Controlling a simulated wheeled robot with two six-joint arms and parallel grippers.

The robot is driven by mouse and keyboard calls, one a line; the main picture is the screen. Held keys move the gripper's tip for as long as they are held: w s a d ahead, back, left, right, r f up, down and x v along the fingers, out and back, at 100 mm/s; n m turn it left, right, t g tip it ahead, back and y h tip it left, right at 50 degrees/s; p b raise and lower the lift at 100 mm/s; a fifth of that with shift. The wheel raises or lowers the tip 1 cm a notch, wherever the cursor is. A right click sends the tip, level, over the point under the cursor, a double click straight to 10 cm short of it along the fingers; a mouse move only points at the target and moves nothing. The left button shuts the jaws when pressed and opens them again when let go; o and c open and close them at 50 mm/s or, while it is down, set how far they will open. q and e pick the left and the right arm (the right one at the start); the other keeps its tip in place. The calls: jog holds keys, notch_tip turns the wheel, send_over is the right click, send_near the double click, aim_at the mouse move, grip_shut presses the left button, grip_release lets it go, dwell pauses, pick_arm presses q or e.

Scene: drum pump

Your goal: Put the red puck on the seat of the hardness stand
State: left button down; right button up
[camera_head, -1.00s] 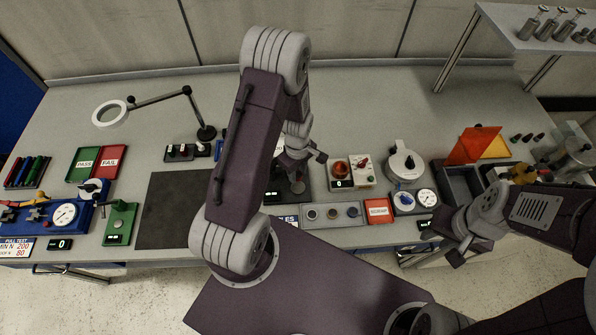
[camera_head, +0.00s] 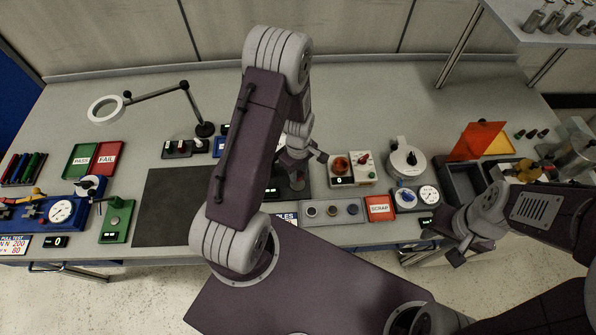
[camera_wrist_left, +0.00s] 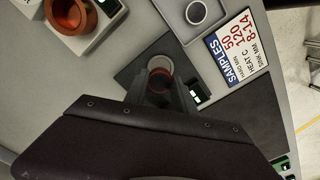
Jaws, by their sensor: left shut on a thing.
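The red puck (camera_wrist_left: 159,78) shows in the left wrist view between the fingertips of my left gripper (camera_wrist_left: 160,88), which is shut on it. It is at a round grey seat (camera_wrist_left: 158,63) over the black base of the hardness stand (camera_wrist_left: 130,75); I cannot tell whether it touches the seat. In the head view my left gripper (camera_head: 297,176) points down over the dark stand, and its arm hides much of the stand. My right gripper (camera_head: 468,252) hangs by the front right table edge, apparently open and empty.
A grey tray with round wells (camera_head: 333,212) and a red SCRAP plate (camera_head: 380,208) lie right of the stand. A heater unit with a copper-coloured cup (camera_head: 341,165) stands behind them. A dark mat (camera_head: 165,205) is clear on the left.

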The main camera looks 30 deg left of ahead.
aim_at(298, 175)
pick_arm(q)
jog(key=shift+s+f, duration=0.1)
jog(key=shift+f, duration=0.05)
jog(key=shift+a+f+b, duration=0.15)
jog(key=shift+f+b, duration=0.55)
jog(key=shift+f, duration=0.05)
jog(key=shift+f, duration=0.1)
jog(key=shift+f+b, duration=0.9)
jog(key=shift+f, duration=0.1)
jog(key=shift+f+b, duration=0.35)
jog(key=shift+f, duration=0.25)
dwell(0.6)
jog(key=c, duration=0.9)
grip_release()
jog(key=shift+c, duration=0.2)
